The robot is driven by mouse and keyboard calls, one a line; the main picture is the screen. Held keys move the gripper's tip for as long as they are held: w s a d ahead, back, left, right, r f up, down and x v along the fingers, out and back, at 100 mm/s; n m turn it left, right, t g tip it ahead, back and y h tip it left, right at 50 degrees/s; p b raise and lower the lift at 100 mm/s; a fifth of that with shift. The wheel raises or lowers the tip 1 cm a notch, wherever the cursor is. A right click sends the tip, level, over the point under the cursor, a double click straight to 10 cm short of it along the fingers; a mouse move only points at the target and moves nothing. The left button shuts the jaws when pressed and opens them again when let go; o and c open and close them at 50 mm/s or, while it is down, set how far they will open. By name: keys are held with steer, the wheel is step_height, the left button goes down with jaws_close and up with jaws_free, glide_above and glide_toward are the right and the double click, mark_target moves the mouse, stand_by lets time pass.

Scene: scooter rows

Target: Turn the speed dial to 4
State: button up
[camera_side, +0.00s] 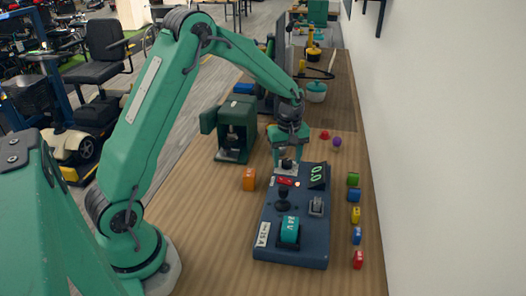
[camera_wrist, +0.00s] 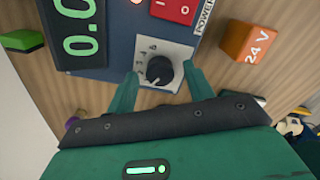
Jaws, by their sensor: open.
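The speed dial is a round black knob (camera_wrist: 159,70) on a pale plate with small numbers, at the far end of the dark blue control panel (camera_side: 270,240). A light pointer mark on the knob faces down and slightly left in the wrist view; I cannot tell surely which number it is at. My gripper (camera_wrist: 161,74) is open, with one green finger on each side of the knob and gaps visible. In the side view my gripper (camera_side: 287,164) points down over the dial, which it partly hides. The green display (camera_side: 317,174) reads 0.0.
A red power switch (camera_side: 285,181), a black joystick (camera_side: 283,198) and a teal 24 V block (camera_side: 290,230) are on the panel. An orange 24 V block (camera_side: 249,179) stands left. Several coloured blocks line the right, including a green one (camera_side: 353,179). A green machine (camera_side: 235,135) stands behind left.

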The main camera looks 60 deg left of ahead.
steer(key=c, duration=1)
